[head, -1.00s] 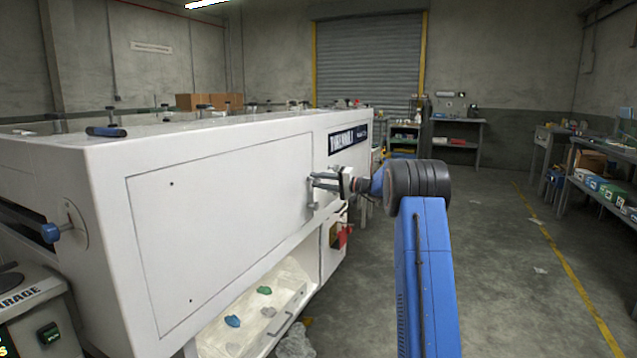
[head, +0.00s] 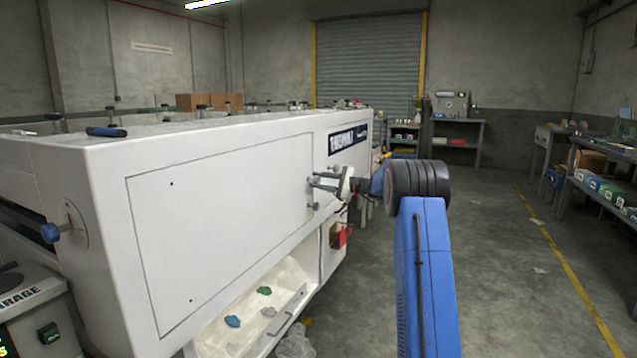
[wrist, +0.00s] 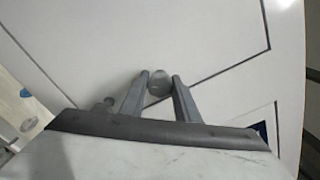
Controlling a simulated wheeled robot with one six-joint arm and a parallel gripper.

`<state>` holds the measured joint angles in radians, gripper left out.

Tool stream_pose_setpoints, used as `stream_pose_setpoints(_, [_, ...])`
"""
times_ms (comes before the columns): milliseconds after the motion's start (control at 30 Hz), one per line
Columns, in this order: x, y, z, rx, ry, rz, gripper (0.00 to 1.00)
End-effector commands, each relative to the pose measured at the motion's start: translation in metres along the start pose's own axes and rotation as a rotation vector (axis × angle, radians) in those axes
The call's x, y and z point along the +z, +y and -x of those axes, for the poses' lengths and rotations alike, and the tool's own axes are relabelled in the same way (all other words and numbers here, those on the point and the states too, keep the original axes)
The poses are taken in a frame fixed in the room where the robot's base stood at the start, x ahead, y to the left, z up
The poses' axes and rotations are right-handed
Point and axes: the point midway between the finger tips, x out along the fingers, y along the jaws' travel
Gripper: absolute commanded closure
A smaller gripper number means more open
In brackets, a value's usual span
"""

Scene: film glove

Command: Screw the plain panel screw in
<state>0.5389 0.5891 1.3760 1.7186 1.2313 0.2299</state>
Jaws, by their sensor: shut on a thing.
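The plain panel screw (wrist: 158,83) shows a round grey head between my fingertips in the wrist view, at the panel's edge. My gripper (head: 312,181) is shut on it at the right edge of the large white panel (head: 220,220). It also shows in the wrist view (wrist: 159,79). The screw's shank and its depth in the hole are hidden. A second grey screw (head: 313,206) sticks out below my gripper; it seems to be the knob beside my left finger in the wrist view (wrist: 108,102).
The panel is on a long white machine (head: 345,165) with a dark label (head: 347,139). Below it an open tray (head: 285,310) holds small coloured pieces. Small dark holes show at the panel's left side.

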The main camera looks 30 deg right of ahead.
Motion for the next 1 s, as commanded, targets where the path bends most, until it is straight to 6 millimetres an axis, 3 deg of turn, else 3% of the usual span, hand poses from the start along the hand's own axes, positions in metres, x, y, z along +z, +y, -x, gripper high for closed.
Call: stream_pose_setpoints(1000, [-0.0020,0.0005,0.0008,-0.002,0.003,-0.966,0.94])
